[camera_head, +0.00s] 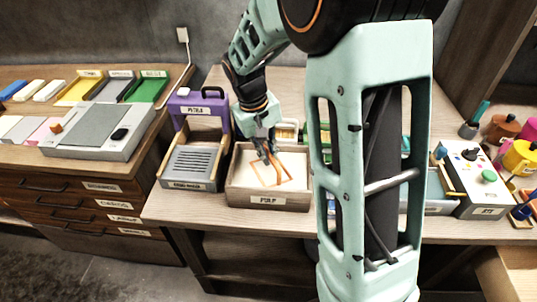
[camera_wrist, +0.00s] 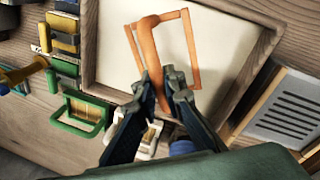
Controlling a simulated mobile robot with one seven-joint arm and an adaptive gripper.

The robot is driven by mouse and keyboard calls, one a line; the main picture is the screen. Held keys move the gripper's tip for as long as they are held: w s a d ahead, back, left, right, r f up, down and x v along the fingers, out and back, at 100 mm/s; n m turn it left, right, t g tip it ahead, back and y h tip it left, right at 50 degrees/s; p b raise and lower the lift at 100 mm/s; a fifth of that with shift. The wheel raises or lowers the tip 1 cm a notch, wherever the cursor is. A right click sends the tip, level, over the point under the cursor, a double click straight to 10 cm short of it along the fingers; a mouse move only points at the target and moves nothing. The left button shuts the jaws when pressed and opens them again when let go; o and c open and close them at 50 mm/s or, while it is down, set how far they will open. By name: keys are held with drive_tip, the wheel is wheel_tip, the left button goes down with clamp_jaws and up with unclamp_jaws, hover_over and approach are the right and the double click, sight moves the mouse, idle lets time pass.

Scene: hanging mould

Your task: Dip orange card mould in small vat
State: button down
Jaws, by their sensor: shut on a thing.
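The orange card mould (camera_head: 285,172) is a thin rectangular frame over the vat labelled PULP (camera_head: 242,196). My gripper (camera_head: 268,153) is shut on one bar of the mould and points down above the vat. In the wrist view my gripper (camera_wrist: 160,88) pinches the near bar of the mould (camera_wrist: 195,50), which looks tilted against the pale pulp. The vat's wooden rim (camera_wrist: 90,50) surrounds that pulp. I cannot tell whether the mould's lower edge touches the pulp.
A purple press (camera_head: 188,106) with a grey slatted base stands left of the vat. A green frame (camera_wrist: 82,115) and yellow-and-grey items (camera_wrist: 62,35) lie beside the vat. My arm hides the bench's middle.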

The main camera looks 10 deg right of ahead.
drive_tip(key=shift+r+p, duration=2.3)
drive_tip(key=shift+r, duration=0.95)
drive_tip(key=shift+w+a, duration=0.1)
